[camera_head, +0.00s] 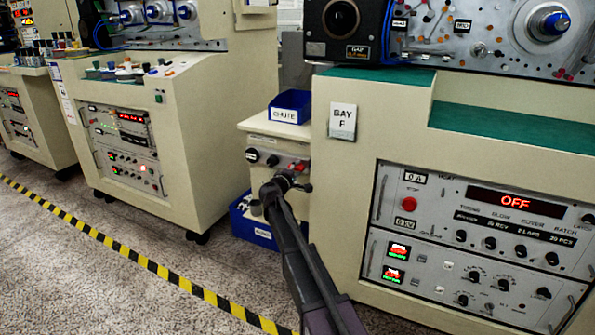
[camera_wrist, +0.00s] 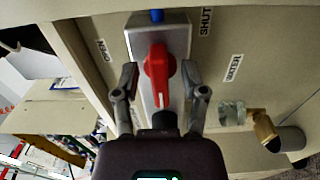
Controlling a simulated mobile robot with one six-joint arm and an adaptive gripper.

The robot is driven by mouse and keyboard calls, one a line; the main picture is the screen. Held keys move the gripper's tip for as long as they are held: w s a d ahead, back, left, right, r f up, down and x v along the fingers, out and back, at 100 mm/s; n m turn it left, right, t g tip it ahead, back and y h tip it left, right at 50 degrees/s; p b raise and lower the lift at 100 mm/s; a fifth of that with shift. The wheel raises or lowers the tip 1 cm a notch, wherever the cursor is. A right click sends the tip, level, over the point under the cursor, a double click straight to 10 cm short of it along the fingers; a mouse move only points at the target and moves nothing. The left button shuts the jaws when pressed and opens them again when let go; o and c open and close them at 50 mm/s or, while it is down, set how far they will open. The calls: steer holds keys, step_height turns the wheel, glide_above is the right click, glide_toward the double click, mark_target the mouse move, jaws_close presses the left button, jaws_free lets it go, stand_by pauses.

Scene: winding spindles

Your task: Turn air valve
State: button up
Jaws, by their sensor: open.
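The air valve's red handle (camera_wrist: 157,75) shows in the wrist view on a grey metal block (camera_wrist: 178,33), its long side running up and down the picture. My gripper (camera_wrist: 162,76) is open, with one finger on each side of the handle and a visible gap to each. A label reading OPEN (camera_wrist: 102,49) is left of the block, and one reading SHUT (camera_wrist: 206,21) is at its upper right. In the head view my gripper (camera_head: 283,183) is at the front of the small cream cabinet (camera_head: 262,137); it covers part of the panel, and the handle cannot be made out clearly.
A WATER label (camera_wrist: 233,67) and a brass fitting (camera_wrist: 265,128) are right of the valve. A blue CHUTE bin (camera_head: 290,107) sits on the cabinet, and a blue crate (camera_head: 247,222) is below. The BAY F console (camera_head: 340,190) stands close on the right. Open floor is at left.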

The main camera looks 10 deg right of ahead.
steer(key=shift+s+a, duration=0.1)
steer(key=v, duration=1.1)
steer(key=shift+s+a, duration=0.2)
steer(key=shift+s, duration=0.15)
steer(key=s+d+f+m+g+y+p, duration=0.1)
steer(key=s+d+f+m+g, duration=0.35)
steer(key=s, duration=0.35)
steer(key=s+d+f+m+g+y+p, duration=0.1)
steer(key=s+d+f+m+g, duration=0.25)
steer(key=s+d+f, duration=0.35)
steer(key=s+a+f+m+g+y+p, duration=0.1)
steer(key=s+a+g+y, duration=0.2)
steer(key=s, duration=0.7)
steer(key=s+a+f+m+g+y+p, duration=0.15)
steer(key=s+g+y, duration=0.35)
steer(key=s, duration=0.5)
step_height(320, 180, up, 37)
steer(key=t+p, duration=0.1)
steer(key=p, duration=3.6)
steer(key=shift+w+y, duration=0.2)
steer(key=shift+y, duration=0.1)
